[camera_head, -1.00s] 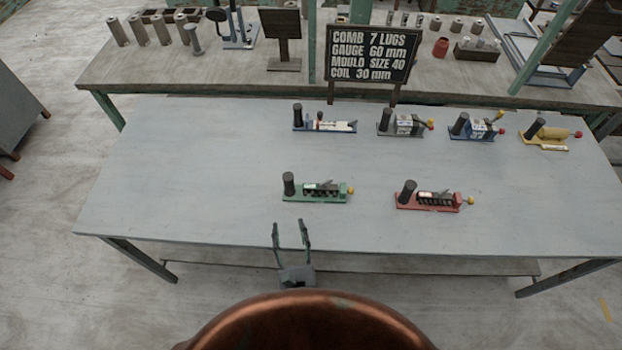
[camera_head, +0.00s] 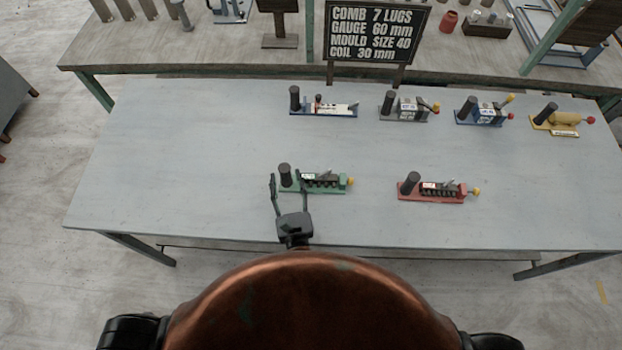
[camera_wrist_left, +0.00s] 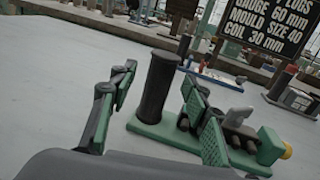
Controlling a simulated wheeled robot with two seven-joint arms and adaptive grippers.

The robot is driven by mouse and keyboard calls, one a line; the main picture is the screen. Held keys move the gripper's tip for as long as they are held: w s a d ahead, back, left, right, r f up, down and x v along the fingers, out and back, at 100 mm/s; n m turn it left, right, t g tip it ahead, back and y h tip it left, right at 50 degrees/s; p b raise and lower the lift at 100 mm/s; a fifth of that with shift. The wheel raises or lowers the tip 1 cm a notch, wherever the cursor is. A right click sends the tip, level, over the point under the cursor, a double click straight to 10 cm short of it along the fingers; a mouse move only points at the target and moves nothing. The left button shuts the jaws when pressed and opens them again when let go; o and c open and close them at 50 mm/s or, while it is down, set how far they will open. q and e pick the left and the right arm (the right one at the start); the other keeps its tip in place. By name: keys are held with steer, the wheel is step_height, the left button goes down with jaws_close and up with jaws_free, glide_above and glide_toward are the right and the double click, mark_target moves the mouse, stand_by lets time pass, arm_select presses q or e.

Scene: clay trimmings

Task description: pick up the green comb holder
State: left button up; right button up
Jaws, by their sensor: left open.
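The green comb holder (camera_head: 318,187) lies on the front half of the grey table. It has a green base, an upright black cylinder at its left end, a dark comb with several lugs and a yellow knob at its right end. My left gripper (camera_head: 288,187) is open at the holder's left end, its fingers pointing away from me. In the left wrist view the black cylinder (camera_wrist_left: 157,88) of the holder stands beyond and between the two open fingers of my left gripper (camera_wrist_left: 158,100). The right finger hides part of the green base. My right gripper is not in view.
A similar red holder (camera_head: 433,191) lies to the right. A blue-based holder (camera_head: 324,109), a grey one (camera_head: 404,109), another blue one (camera_head: 484,113) and a yellow one (camera_head: 560,121) line the back. A black sign (camera_head: 376,32) stands behind. The table's left side is bare.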

arm_select(q)
steer(key=x, duration=0.2)
steer(key=shift+w, duration=0.45)
steer(key=c, duration=0.8)
jaws_close()
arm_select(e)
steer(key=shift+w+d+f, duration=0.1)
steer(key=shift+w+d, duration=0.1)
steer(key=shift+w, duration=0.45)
arm_select(q)
steer(key=shift+r, duration=0.1)
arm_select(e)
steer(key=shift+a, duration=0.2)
